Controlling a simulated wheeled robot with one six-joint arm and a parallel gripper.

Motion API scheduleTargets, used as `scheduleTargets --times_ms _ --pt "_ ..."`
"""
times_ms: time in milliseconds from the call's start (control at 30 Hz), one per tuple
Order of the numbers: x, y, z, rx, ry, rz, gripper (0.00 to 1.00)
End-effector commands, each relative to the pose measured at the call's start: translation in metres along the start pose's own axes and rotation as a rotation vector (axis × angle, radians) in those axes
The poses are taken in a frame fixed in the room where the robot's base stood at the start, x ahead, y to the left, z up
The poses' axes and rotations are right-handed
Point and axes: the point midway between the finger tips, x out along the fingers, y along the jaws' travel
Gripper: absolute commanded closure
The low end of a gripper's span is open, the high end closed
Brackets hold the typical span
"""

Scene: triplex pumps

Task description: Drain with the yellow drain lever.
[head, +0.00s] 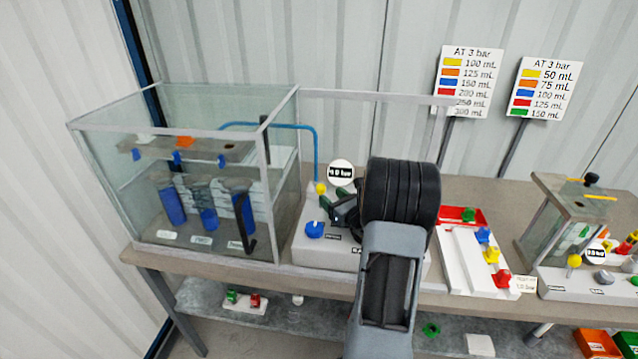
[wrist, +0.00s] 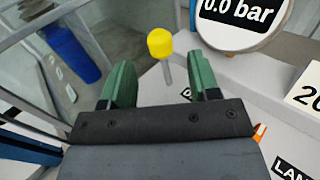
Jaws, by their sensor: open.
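The yellow drain lever (head: 320,188) is a yellow knob on a short metal post, on the left pump unit beside the glass tank. In the wrist view the lever (wrist: 160,44) stands upright just beyond and between my finger tips. My gripper (wrist: 160,82) has green fingers spread apart with nothing between them. In the head view my gripper (head: 334,205) is just right of and below the knob. A label near the post's foot starts with D; the rest is hidden by a finger.
A round gauge (wrist: 236,14) reading 0.0 bar is close right of the lever. The glass tank (head: 200,185) stands left with several blue-bodied parts inside. A blue knob (head: 314,230) sits in front. A second unit with another yellow knob (head: 574,261) is far right.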

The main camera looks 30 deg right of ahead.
Motion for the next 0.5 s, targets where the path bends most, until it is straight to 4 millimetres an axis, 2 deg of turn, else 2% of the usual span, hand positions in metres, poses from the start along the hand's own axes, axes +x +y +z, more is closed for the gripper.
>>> scheduleTargets --times_ms 33,200,500 --pt "0.011 0.001 0.002 0.0 0.0 0.004 0.44" --pt "0.041 0.0 0.001 0.0 0.001 0.002 0.44" --pt "0.072 -0.002 0.001 -0.001 0.001 -0.003 0.44"
